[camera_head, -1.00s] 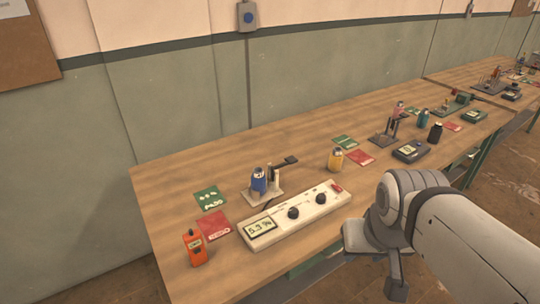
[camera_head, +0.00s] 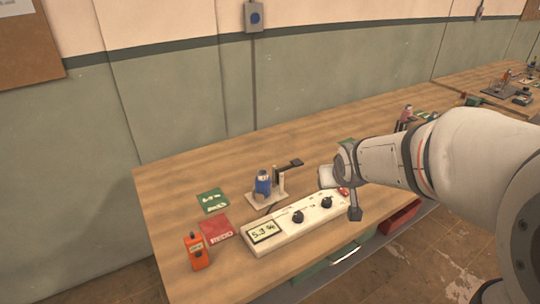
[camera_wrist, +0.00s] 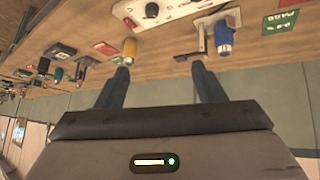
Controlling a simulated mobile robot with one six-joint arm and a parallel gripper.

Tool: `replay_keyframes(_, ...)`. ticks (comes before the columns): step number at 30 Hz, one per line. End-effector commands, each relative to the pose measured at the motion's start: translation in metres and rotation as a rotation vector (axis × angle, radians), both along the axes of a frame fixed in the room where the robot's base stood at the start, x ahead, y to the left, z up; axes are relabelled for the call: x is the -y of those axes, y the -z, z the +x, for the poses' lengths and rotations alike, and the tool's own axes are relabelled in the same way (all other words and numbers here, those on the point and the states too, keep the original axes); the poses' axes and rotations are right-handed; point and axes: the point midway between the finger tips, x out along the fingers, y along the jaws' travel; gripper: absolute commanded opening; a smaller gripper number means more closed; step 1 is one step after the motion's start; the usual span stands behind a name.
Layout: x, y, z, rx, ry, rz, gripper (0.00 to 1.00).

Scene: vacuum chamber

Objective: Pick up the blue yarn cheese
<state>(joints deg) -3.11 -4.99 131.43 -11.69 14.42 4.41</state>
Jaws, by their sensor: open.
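The blue yarn cheese (camera_head: 263,184) stands upright on a small pale stand with a dark arm, on the wooden bench behind the white meter box. It also shows in the wrist view (camera_wrist: 224,38), which looks upside down, beyond the tip of the right-hand finger. My gripper (camera_head: 338,186) is to the right of the cheese, near the right end of the meter box in the head view. In the wrist view my gripper (camera_wrist: 160,76) has its two fingers wide apart with nothing between them. It is apart from the cheese.
The white meter box (camera_head: 295,221) with knobs lies in front of the stand. A green card (camera_head: 213,200), a red card (camera_head: 216,231) and an orange handheld device (camera_head: 196,251) are to its left. A yellow cylinder (camera_wrist: 129,49) shows in the wrist view. The bench behind the stand is clear.

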Motion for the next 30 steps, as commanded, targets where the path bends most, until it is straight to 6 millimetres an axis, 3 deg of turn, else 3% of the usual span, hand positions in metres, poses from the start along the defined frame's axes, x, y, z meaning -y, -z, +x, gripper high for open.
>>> replay_keyframes(1, -0.008, 0.015, 0.026, 0.036, -0.03, 0.0, 0.63)
replay_keyframes(6, -0.043, 0.051, 0.103, 0.19, -0.147, 0.034, 0.63)
replay_keyframes(12, -0.096, 0.106, 0.167, 0.351, -0.304, 0.123, 0.63)
replay_keyframes(16, -0.128, 0.141, 0.189, 0.43, -0.395, 0.2, 0.63)
replay_keyframes(21, -0.157, 0.17, 0.198, 0.494, -0.473, 0.281, 0.63)
replay_keyframes(30, -0.176, 0.184, 0.214, 0.52, -0.502, 0.316, 0.63)
